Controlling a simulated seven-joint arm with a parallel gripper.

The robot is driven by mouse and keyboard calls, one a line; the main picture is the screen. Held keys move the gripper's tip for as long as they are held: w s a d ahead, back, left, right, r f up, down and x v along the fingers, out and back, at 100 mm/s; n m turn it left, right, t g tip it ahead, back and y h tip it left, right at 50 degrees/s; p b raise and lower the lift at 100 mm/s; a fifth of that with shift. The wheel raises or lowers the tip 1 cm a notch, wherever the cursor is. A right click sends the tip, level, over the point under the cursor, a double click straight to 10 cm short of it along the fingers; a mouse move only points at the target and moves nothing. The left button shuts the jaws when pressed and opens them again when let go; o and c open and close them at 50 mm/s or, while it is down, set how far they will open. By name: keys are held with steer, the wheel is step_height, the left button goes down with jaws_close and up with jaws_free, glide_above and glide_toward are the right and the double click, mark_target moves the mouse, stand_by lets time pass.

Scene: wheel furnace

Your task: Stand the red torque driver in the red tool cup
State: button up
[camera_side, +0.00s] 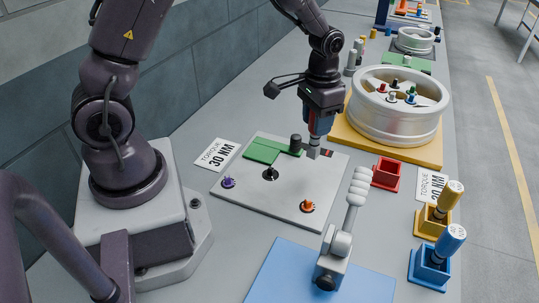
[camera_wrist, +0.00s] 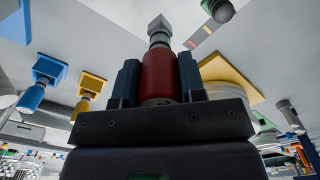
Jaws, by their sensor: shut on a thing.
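The red torque driver (camera_wrist: 160,76) is held between the two fingers of my gripper (camera_wrist: 159,80) in the wrist view, its grey shaft and square end sticking out past the fingers. In the side view my gripper (camera_side: 318,118) is above the right part of the white panel (camera_side: 262,205), with the driver's grey end (camera_side: 313,151) pointing down. I cannot tell whether that end touches the panel. The red tool cup (camera_side: 386,173) stands on the bench to the right of my gripper and looks empty. I cannot make it out in the wrist view.
Yellow (camera_side: 436,221) and blue (camera_side: 430,268) cups hold matching drivers at the right edge. A silver wheel (camera_side: 396,125) sits on a yellow base behind the red cup. A grey lever fixture (camera_side: 340,243) stands on a blue plate in front. The panel carries a black post (camera_side: 295,143).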

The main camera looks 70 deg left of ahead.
steer(key=w+d, duration=0.3)
steer(key=w, duration=0.6)
steer(key=w+d, duration=0.4)
steer(key=w, duration=0.4)
steer(key=shift+w+f, duration=0.35)
stand_by(0.6)
steer(key=shift+f, duration=1.55)
steer(key=shift+f, duration=1.4)
steer(key=o, duration=1.2)
steer(key=shift+o, duration=0.2)
